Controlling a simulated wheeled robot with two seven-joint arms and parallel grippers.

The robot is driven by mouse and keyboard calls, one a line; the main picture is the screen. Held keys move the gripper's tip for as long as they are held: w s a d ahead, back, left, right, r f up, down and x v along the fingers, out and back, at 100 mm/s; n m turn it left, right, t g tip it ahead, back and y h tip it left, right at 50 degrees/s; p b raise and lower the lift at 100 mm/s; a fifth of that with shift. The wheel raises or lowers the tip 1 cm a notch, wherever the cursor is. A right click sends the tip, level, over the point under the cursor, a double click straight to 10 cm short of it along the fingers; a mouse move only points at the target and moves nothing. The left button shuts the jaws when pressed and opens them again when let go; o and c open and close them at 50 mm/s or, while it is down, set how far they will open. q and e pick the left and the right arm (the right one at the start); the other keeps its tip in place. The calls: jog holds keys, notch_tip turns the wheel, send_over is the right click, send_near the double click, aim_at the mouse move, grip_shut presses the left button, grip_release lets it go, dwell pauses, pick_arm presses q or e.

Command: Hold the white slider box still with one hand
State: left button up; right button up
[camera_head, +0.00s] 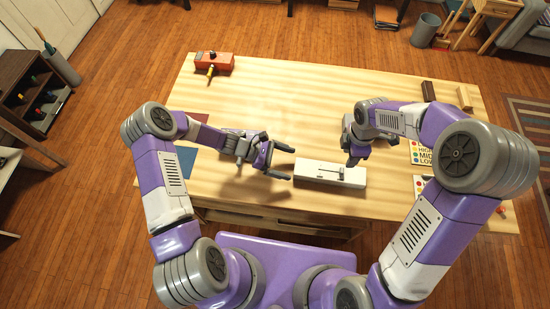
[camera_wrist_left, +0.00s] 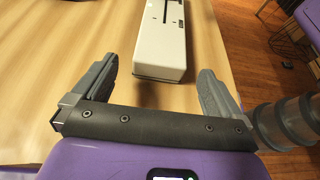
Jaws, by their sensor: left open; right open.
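The white slider box (camera_head: 318,172) lies on the wooden table near its front middle, with a dark slot and slider on top. In the left wrist view the box (camera_wrist_left: 160,58) lies ahead of my gripper, its near end around the level of the fingertips. My left gripper (camera_head: 288,163) is open just left of the box, its fingers pointing toward the box's left end; the left wrist view shows the open fingers (camera_wrist_left: 158,75) with nothing gripped. My right gripper (camera_head: 351,160) is above or beside the right part of the box; its fingertips are mostly hidden by the hand.
An orange-red box with a yellow handle (camera_head: 214,63) stands at the table's back left. Cards with coloured dots and words (camera_head: 421,152) lie at the right. A dark block (camera_head: 428,91) stands at the back right. The table's middle (camera_head: 300,100) is clear.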

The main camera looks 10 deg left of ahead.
aim_at(304, 169)
pick_arm(q)
jog(key=x, duration=0.7)
jog(key=shift+d, duration=0.25)
jog(key=shift+c, duration=0.2)
